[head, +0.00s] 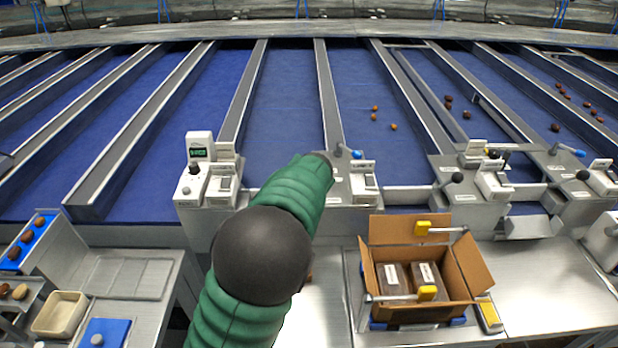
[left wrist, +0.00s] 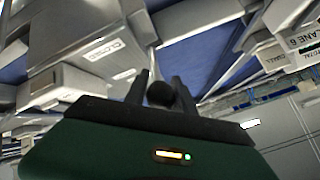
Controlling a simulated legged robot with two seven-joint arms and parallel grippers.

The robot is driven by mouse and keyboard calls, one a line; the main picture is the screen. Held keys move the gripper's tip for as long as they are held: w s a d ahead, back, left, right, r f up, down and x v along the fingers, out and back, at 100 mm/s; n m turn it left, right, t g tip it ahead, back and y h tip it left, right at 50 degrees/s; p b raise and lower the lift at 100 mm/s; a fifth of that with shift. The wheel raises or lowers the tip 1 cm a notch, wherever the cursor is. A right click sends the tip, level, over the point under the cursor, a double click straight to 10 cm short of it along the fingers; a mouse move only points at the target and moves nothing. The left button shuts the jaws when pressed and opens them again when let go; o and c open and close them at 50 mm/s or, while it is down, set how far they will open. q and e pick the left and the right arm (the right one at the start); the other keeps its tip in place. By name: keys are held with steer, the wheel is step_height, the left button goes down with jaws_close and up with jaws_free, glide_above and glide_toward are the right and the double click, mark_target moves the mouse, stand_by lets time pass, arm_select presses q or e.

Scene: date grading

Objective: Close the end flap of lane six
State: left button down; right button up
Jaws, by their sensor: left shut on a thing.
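My left gripper (left wrist: 160,92) shows in the left wrist view with its two dark fingers shut on a round black knob (left wrist: 160,95). A grey housing with a "CLOSE" label (left wrist: 105,48) lies to the left of the fingers. A "LANE 6" label (left wrist: 304,47) is on a grey unit at the upper right. In the head view my green left arm reaches up to the lane-end consoles, and its bulk hides the gripper and the knob. The flap itself cannot be made out. My right gripper is not in view.
Blue lanes with grey dividers (head: 322,95) run away from me. An open carton (head: 474,270) with packs stands on the bench to the right. Trays (head: 60,314) are at the lower left. Other levers (head: 457,178) stand on the right consoles.

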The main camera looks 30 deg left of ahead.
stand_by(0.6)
arm_select(q)
steer(key=c, duration=1.5)
jaws_free()
steer(key=o, duration=0.4)
steer(key=shift+s+d+r, duration=0.1)
steer(key=shift+s+r, duration=0.05)
steer(key=shift+o, duration=0.2)
steer(key=b+v, duration=0.2)
steer(key=v, duration=1.4)
steer(key=shift+s+r+b, duration=0.15)
steer(key=shift+s+b, duration=0.1)
steer(key=shift+b, duration=0.15)
steer(key=shift+d, duration=0.1)
